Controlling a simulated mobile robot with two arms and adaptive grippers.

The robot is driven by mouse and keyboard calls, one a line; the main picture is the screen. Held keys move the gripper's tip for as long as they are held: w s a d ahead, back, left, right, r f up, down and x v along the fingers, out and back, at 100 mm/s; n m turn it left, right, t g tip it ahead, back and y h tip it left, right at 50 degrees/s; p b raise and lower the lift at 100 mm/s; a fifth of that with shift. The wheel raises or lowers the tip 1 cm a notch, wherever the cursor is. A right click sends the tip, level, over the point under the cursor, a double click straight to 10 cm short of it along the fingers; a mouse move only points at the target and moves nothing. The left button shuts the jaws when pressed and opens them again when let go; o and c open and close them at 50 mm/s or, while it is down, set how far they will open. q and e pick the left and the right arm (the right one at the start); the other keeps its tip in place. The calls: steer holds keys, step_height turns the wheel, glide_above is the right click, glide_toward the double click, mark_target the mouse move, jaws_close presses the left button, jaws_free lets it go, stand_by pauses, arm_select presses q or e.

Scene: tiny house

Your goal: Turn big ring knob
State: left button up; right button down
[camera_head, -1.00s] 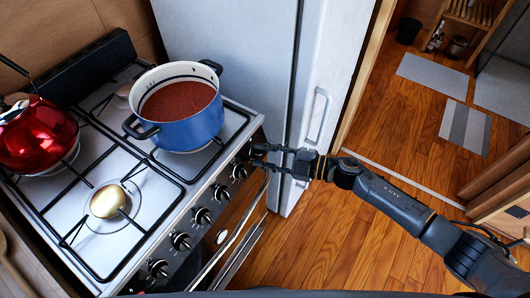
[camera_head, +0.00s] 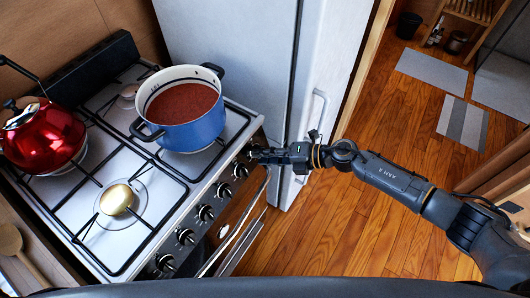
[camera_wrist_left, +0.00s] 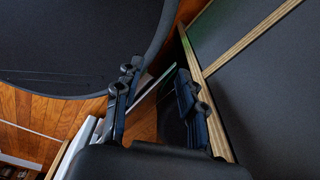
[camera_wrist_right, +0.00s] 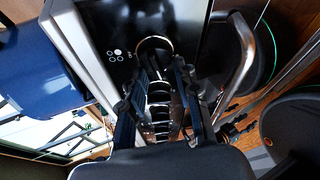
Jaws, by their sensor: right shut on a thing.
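The stove's front panel carries a row of dark knobs with pale rings, such as one (camera_head: 205,213) midway along. My right gripper (camera_head: 259,155) is at the far end of this row, beside the fridge. In the right wrist view its fingers (camera_wrist_right: 160,72) are around the far knob (camera_wrist_right: 154,48), whose ring shows beyond the fingertips. It is shut on this knob; its exact contact is partly hidden by the fingers. My left gripper (camera_wrist_left: 160,80) shows only in the left wrist view, with its fingers apart and nothing between them.
A blue pot (camera_head: 186,118) of red soup stands on the burner near the held knob. A red kettle (camera_head: 42,135) is at the left. The oven handle (camera_head: 236,232) runs below the knobs. The fridge (camera_head: 245,45) stands behind. Wooden floor (camera_head: 330,230) is open at the right.

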steer(key=shift+n+h+p, duration=0.3)
steer(key=shift+n+p, duration=0.1)
steer(key=shift+n, duration=0.5)
steer(key=shift+f, duration=0.1)
steer(key=c, duration=1)
jaws_free()
steer(key=v, duration=1.2)
